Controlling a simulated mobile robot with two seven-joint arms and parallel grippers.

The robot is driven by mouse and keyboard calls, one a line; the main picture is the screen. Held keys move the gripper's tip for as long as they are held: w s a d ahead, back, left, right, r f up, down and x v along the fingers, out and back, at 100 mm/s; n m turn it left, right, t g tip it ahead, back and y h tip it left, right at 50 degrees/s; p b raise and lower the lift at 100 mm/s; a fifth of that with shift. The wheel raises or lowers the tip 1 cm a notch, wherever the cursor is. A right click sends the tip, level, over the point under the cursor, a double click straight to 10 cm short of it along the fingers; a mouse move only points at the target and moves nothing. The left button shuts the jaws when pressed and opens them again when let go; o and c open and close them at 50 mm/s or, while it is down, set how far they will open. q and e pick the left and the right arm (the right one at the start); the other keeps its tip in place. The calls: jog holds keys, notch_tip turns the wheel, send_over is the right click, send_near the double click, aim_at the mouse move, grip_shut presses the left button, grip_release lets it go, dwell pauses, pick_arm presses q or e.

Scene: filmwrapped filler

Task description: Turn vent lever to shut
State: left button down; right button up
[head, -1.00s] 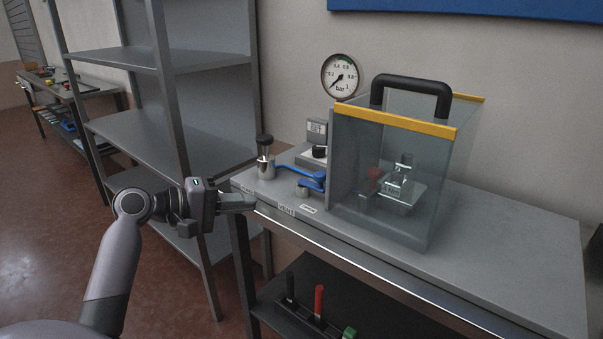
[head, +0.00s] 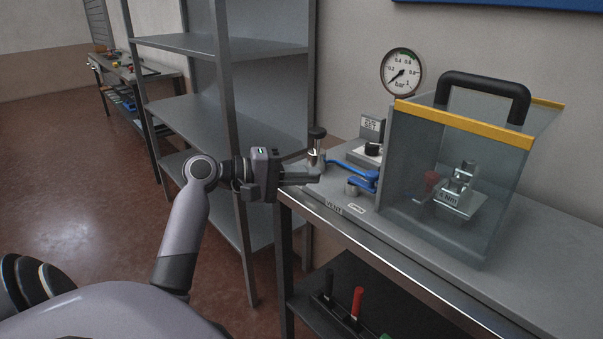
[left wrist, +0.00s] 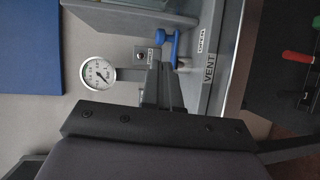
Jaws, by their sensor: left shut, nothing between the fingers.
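The blue vent lever (head: 352,172) is on the grey bench top, between a metal post with a black knob (head: 317,134) and the clear box. A VENT label (head: 333,207) is on the bench's front edge. The lever also shows in the left wrist view (left wrist: 172,48), near a VENT label (left wrist: 208,70). My left gripper (head: 316,178) is shut and empty at the bench's left end, just in front of the post and left of the lever. I cannot tell whether it touches the post. My right gripper is not in view.
A clear box (head: 450,180) with yellow edges and a black handle stands right of the lever. A grey shelf rack (head: 225,120) stands close behind my left arm. Red and black-handled items are on the lower shelf.

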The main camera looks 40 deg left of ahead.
aim_at(367, 176)
pick_arm(q)
jog(key=x, duration=1)
jog(key=shift+p, duration=0.3)
